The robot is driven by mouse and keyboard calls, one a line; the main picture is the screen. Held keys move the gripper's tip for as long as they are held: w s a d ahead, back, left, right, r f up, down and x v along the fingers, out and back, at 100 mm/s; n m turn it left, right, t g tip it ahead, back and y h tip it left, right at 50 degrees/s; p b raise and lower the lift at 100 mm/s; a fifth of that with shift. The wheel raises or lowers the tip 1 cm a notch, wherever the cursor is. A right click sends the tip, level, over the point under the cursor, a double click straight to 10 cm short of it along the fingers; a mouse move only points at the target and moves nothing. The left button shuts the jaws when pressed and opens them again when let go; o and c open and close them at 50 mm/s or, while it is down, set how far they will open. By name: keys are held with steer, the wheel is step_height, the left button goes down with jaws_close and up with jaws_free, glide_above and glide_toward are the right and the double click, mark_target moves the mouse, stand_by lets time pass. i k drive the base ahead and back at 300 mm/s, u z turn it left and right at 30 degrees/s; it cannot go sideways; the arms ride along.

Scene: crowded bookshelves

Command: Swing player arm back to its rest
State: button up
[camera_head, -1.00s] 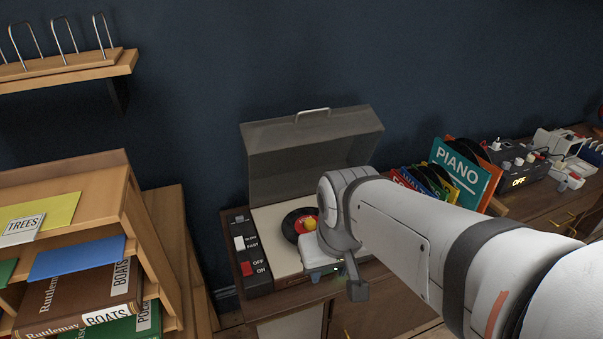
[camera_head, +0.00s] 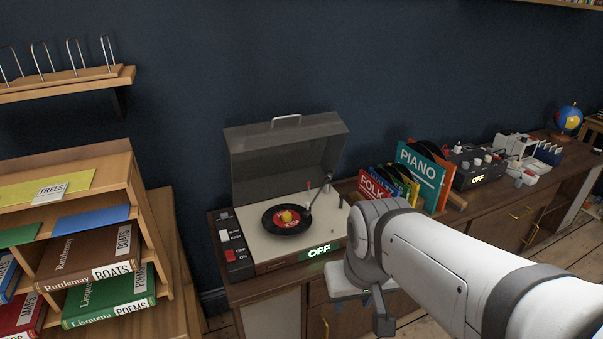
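The record player (camera_head: 262,240) stands on the cabinet with its grey lid (camera_head: 290,155) raised. A black record (camera_head: 270,222) with a red label and yellow centre lies on it. The thin metal player arm (camera_head: 320,196) slants from the back right down to the record's right edge; whether its tip touches the record is too small to tell. A lit sign on the front reads OFF (camera_head: 320,250). My gripper (camera_head: 352,298) is in front of the player's front right corner, lower than its deck and apart from the player arm.
Records in sleeves (camera_head: 415,175) stand to the right of the player, with a grey device (camera_head: 478,168) reading OFF beyond them. A wooden shelf of books (camera_head: 90,260) is at the left. The space above the player's deck is clear.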

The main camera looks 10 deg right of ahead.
mark_target(305, 214)
steer(key=z, duration=0.2)
steer(key=i, duration=1)
steer(key=z, duration=0.05)
